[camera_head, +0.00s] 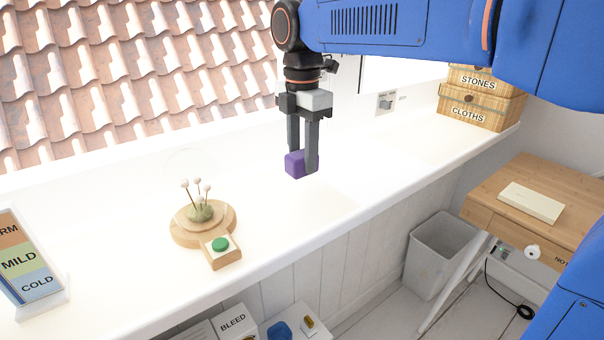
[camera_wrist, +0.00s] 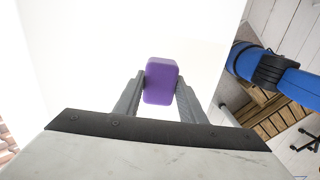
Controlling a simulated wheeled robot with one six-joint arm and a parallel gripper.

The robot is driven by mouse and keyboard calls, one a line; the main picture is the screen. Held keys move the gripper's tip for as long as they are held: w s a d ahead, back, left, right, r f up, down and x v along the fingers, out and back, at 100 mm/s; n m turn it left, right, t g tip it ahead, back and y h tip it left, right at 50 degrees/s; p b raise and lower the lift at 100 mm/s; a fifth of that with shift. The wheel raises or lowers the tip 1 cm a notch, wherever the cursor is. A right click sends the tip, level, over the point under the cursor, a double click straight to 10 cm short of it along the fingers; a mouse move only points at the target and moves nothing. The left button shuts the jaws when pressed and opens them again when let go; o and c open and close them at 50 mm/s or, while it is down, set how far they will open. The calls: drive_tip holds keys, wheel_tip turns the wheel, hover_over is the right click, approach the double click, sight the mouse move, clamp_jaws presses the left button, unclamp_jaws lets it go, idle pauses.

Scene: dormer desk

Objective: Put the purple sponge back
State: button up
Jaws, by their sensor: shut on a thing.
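The purple sponge (camera_head: 295,165) is a small block held between the two fingers of my gripper (camera_head: 304,162). In the head view it hangs over the white ledge; how far above the surface I cannot tell. In the wrist view the sponge (camera_wrist: 161,80) sits upright between the fingertips of my gripper (camera_wrist: 161,90), with a finger on each side. The fingers cover parts of its sides.
On the ledge stand a round wooden base with pins (camera_head: 203,222), a green button block (camera_head: 221,250), and a MILD/COLD card (camera_head: 28,262). Labelled baskets (camera_head: 478,108) stand at the far right. Below are a grey bin (camera_head: 440,255) and a wooden desk (camera_head: 545,180). The mid-ledge is clear.

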sight(302, 173)
drive_tip(key=shift+f, duration=2.35)
drive_tip(key=o, duration=1)
wheel_tip(302, 173, up, 12)
drive_tip(key=shift+r, duration=0.1)
drive_tip(key=s+d+f+m+t, duration=0.1)
drive_tip(key=s+d+f+m, duration=0.4)
drive_tip(key=d+m, duration=0.15)
drive_tip(key=s+d+f+m+t, duration=0.1)
drive_tip(key=s+d+f+m, duration=0.35)
drive_tip(key=d, duration=0.35)
drive_tip(key=s+d+f+m+t, duration=0.1)
drive_tip(key=s+d+f+m, duration=0.4)
drive_tip(key=d, duration=0.3)
drive_tip(key=s+d+f+m+t, duration=0.1)
drive_tip(key=s+d+f+m, duration=0.3)
drive_tip(key=s+f+m, duration=0.2)
wheel_tip(302, 173, down, 4)
drive_tip(key=m, duration=0.2)
drive_tip(key=shift+s+d+m+t, duration=0.15)
drive_tip(key=shift+d+m+t, duration=0.1)
drive_tip(key=shift+m+t, duration=0.15)
